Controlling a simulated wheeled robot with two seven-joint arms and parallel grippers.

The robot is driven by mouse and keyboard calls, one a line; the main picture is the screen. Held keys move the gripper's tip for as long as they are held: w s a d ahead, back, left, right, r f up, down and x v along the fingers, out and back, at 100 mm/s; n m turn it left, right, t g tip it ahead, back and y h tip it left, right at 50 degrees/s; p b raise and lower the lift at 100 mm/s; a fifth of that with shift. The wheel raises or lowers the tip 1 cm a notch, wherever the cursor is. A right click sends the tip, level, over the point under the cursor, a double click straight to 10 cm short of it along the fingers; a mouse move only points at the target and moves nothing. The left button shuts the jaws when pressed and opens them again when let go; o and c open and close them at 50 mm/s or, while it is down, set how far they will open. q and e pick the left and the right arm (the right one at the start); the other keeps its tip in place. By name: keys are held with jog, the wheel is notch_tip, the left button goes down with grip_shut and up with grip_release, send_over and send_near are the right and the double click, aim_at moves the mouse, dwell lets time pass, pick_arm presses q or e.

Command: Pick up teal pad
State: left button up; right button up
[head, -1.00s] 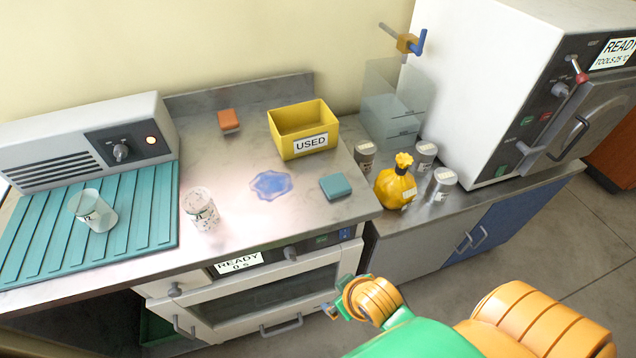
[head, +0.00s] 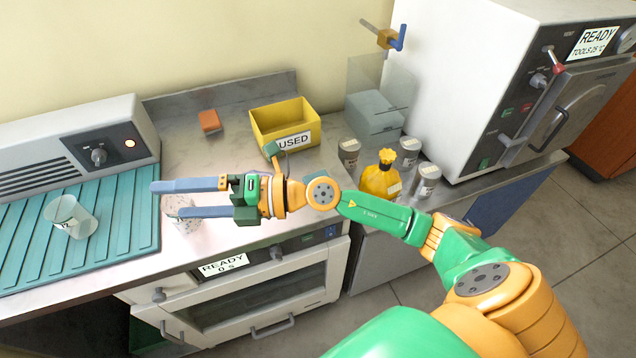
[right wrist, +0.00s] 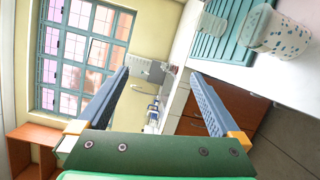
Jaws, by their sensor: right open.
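The teal pad is not visible in the head view now. In the earlier head frame it lay flat on the grey counter, right of a blue puddle; my right arm now covers that area. My right gripper (head: 165,199) is open and empty, stretched over the counter with its fingers pointing left. Its two fingers also show apart in the right wrist view (right wrist: 158,75), with nothing between them. My left gripper is not in view.
A speckled cup (head: 184,222) stands partly behind the lower finger; it also shows in the right wrist view (right wrist: 278,36). A yellow USED bin (head: 262,125), orange pad (head: 209,121), yellow bottle (head: 381,180) and several jars stand around. A clear cup (head: 70,215) is on the ribbed teal mat (head: 118,240).

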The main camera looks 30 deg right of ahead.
jog(key=d+f+n+g+h, duration=0.1)
jog(key=d+f+h, duration=0.2)
jog(key=d, duration=0.1)
jog(key=w+d+f+n+g+h, duration=0.1)
jog(key=d+f+h, duration=0.2)
jog(key=d+f, duration=0.1)
jog(key=w+d+f+n+g+h, duration=0.1)
jog(key=d+f+h, duration=0.3)
jog(key=d, duration=0.2)
jog(key=shift+w+n+g, duration=0.2)
jog(key=shift+n+g, duration=0.1)
jog(key=shift+g, duration=0.1)
jog(key=d+h, duration=0.2)
jog(key=d, duration=0.2)
jog(key=d+m+h, duration=0.1)
jog(key=d+h, duration=0.1)
jog(key=d, duration=0.3)
jog(key=d+h, duration=0.2)
jog(key=d, duration=0.3)
jog(key=shift+s+m+g, duration=0.1)
jog(key=shift+m+g, duration=0.2)
jog(key=shift+d+f, duration=0.15)
jog(key=shift+f, duration=0.1)
jog(key=p+x, duration=0.2)
jog(key=x, duration=0.4)
jog(key=shift+f, duration=0.2)
jog(key=c, duration=1.1)
